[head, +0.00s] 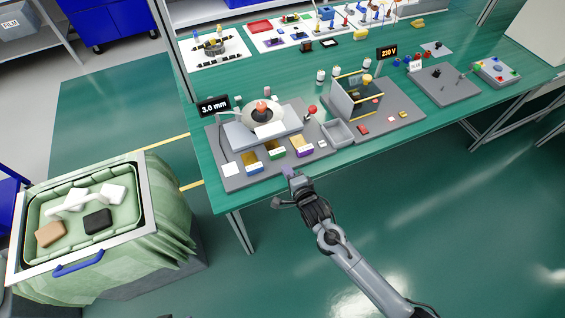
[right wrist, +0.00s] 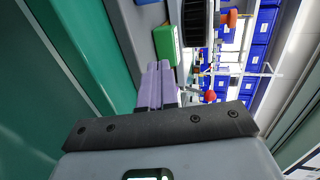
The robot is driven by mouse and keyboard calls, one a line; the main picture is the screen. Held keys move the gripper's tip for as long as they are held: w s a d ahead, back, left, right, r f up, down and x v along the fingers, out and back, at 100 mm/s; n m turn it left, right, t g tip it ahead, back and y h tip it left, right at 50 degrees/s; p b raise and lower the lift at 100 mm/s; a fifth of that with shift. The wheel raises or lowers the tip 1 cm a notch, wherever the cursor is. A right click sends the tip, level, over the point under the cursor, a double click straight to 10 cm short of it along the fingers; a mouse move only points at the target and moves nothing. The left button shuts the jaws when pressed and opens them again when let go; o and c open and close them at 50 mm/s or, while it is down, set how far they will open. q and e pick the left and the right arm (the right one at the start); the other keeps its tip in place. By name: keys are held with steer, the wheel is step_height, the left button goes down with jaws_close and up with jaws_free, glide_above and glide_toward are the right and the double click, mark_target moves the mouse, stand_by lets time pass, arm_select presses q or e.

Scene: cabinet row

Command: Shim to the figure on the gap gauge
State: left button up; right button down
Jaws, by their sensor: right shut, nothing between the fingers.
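The gap gauge display (head: 214,107) reads 3.0 mm. Beside it a round white part with an orange knob (head: 262,107) sits on a light grey block (head: 240,136). In front is a row of small holders: one with a blue base (head: 253,169), one green (head: 279,154), one purple (head: 302,151), with gold and white tops. They look like shim holders; any markings are too small to read. My right gripper (head: 289,171), with purple fingers, is shut and empty at the table's front edge, near the holders. In the right wrist view its fingers (right wrist: 157,86) point towards a green block (right wrist: 167,44). My left gripper is out of view.
A grey tray (head: 338,132) and a clear-walled fixture (head: 357,95) stand to the right, by a 230 V display (head: 387,52). A red-topped knob (head: 312,111) rises behind the holders. A green-lined bin (head: 145,215) stands left on the floor. The floor in front is clear.

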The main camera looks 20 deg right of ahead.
mark_target(279, 154)
steer(key=shift+w+f+b, duration=0.1)
steer(key=shift+w+b, duration=0.3)
steer(key=shift+w, duration=2)
steer(key=shift+w, duration=0.2)
steer(key=shift+r+b+x, duration=0.25)
steer(key=shift+b+x, duration=0.2)
steer(key=shift+x, duration=0.75)
steer(key=shift+s, duration=0.1)
